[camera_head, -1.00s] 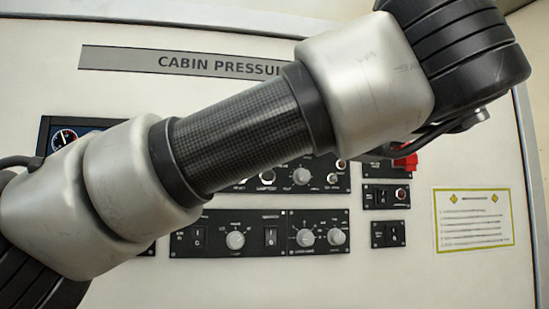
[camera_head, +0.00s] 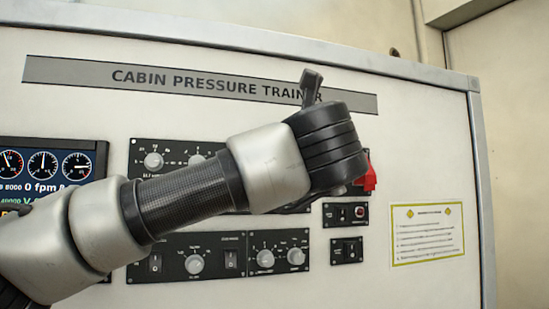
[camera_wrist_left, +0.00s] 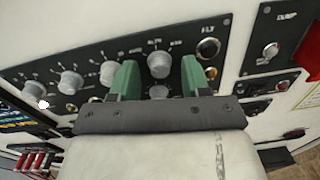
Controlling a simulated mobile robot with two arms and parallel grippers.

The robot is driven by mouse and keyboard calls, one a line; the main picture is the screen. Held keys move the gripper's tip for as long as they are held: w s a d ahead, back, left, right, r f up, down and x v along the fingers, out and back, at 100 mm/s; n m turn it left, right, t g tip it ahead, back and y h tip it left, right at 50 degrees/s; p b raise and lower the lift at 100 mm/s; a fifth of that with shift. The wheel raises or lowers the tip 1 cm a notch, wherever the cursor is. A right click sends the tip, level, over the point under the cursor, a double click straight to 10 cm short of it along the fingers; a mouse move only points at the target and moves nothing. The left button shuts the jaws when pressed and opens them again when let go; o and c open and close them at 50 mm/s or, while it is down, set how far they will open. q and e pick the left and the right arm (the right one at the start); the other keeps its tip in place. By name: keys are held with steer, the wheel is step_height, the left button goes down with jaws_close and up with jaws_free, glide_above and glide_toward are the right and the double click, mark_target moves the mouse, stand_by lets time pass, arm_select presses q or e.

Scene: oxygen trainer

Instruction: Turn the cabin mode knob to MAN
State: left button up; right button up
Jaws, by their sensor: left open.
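In the left wrist view, the two green fingers of my left gripper (camera_wrist_left: 158,78) are open. A grey knob (camera_wrist_left: 160,65) shows in the gap between the fingertips on a black panel; I cannot tell whether they touch it. More grey knobs (camera_wrist_left: 70,82) sit in a row to its left. My right gripper is not in view.
A gauge display (camera_head: 45,165) is at the left of the trainer face. A red guard (camera_head: 369,175) is just right of my wrist, above small switch panels (camera_head: 346,250). A yellow-framed placard (camera_head: 428,234) is further right. The lower right face is clear.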

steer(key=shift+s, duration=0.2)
arm_select(q)
steer(key=shift+c, duration=1)
jaws_close()
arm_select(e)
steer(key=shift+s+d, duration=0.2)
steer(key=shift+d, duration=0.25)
